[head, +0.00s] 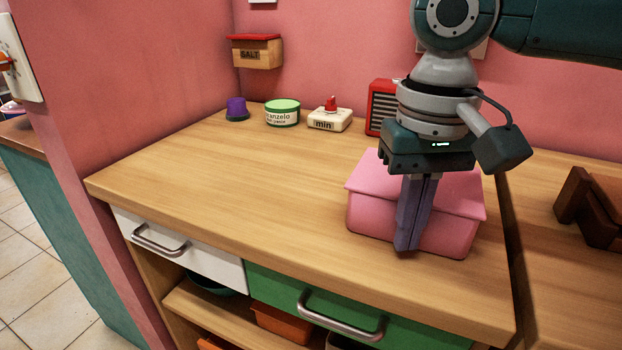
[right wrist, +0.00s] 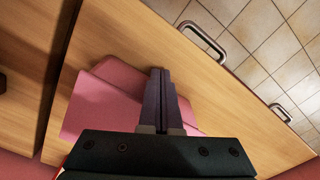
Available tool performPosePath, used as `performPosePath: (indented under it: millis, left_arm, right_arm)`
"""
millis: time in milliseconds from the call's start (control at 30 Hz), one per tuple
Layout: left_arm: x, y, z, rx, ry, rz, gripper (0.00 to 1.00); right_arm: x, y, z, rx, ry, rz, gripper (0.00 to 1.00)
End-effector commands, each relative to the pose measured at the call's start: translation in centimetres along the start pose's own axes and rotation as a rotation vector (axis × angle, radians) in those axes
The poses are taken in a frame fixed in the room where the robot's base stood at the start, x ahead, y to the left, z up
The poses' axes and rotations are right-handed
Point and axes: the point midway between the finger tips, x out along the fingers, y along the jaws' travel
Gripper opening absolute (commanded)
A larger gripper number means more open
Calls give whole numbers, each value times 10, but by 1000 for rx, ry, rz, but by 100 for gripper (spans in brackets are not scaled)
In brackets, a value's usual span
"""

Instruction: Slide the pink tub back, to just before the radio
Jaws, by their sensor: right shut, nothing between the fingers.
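The pink tub (head: 364,205), lidded and box-shaped, stands on the wooden worktop near its right end. It also shows in the right wrist view (right wrist: 108,100). The red radio (head: 382,98) stands behind it against the back wall, partly hidden by my right arm. A strip of bare worktop seems to lie between them, but my wrist covers much of it. My right gripper (head: 408,248) points down, shut and empty, in front of the tub's near side. In the right wrist view its fingers (right wrist: 156,75) overlap the tub's edge; I cannot tell whether they touch it. My left gripper is not in view.
A white timer with a red knob (head: 330,116), a green-lidded tin (head: 282,113) and a purple-topped item (head: 236,108) stand along the back. A dark brown wooden object (head: 590,205) is at the right. The worktop's left and middle are clear.

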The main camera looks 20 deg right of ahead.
Motion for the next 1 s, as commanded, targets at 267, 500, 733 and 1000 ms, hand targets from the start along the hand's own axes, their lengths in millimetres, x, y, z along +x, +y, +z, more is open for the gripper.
performPosePath:
  millis: [267, 500, 733, 1000]
  left_arm:
    - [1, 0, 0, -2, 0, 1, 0]
    - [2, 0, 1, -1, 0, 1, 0]
    - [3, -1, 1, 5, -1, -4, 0]
    - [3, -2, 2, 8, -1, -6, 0]
  right_arm:
    - [0, 2, -5, 3, 1, 1, 0]
    - [0, 8, -17, 3, 2, 1, 0]
    - [0, 13, -25, 1, 0, 0, 0]
    - [0, 14, -26, 0, 0, 0, 0]
